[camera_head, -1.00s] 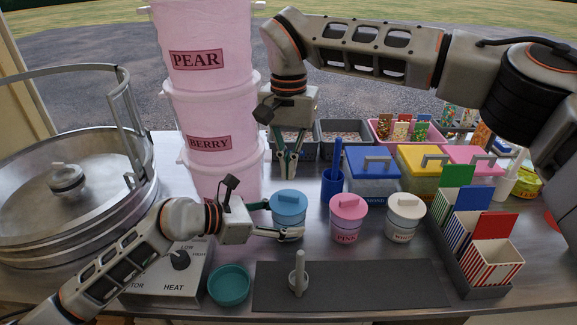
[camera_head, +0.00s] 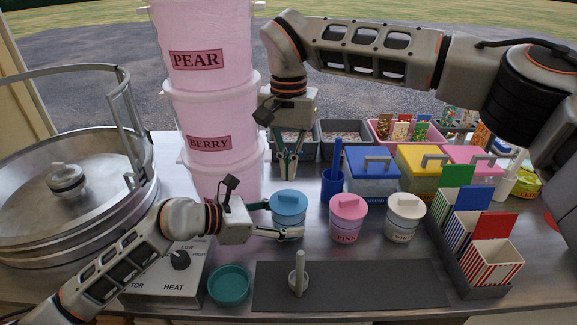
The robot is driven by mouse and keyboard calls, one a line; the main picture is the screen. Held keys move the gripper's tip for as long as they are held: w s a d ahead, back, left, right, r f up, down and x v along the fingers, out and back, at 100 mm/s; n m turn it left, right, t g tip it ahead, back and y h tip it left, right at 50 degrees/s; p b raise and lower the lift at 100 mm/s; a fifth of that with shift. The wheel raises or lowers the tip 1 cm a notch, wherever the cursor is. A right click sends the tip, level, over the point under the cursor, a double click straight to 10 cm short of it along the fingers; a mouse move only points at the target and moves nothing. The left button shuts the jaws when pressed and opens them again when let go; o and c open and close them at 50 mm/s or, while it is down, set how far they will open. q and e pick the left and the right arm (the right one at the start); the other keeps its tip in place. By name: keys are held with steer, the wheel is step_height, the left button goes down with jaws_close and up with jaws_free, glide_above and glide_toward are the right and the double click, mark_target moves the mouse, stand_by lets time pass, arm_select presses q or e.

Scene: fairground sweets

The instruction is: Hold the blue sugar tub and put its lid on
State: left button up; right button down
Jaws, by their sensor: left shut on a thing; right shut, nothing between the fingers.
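The blue sugar tub (camera_head: 289,221) stands on the steel counter, left of the pink and white tubs. Its blue lid (camera_head: 288,203), with a raised grip bar, sits on top of it; I cannot tell whether it is pressed fully down. My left gripper (camera_head: 285,222) is shut around the tub from the left, one finger in front and one behind. My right gripper (camera_head: 287,175) hangs pointing down just above and behind the lid, shut and empty, apart from the lid.
A lidded pink tub (camera_head: 346,222) and white tub (camera_head: 404,219) stand to the right. A blue cup (camera_head: 332,186) stands behind. A grey mat (camera_head: 350,286) with an upright white tool (camera_head: 299,275) and a teal bowl (camera_head: 229,286) lie in front. Stacked pink buckets (camera_head: 215,120) rise at left.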

mark_target(289, 195)
arm_select(q)
steer(key=shift+r, duration=0.2)
arm_select(e)
steer(key=shift+f, duration=2.5)
steer(key=shift+r, duration=2.8)
arm_select(q)
steer(key=shift+f, duration=0.5)
arm_select(e)
steer(key=shift+f, duration=0.25)
arm_select(q)
steer(key=o, duration=1)
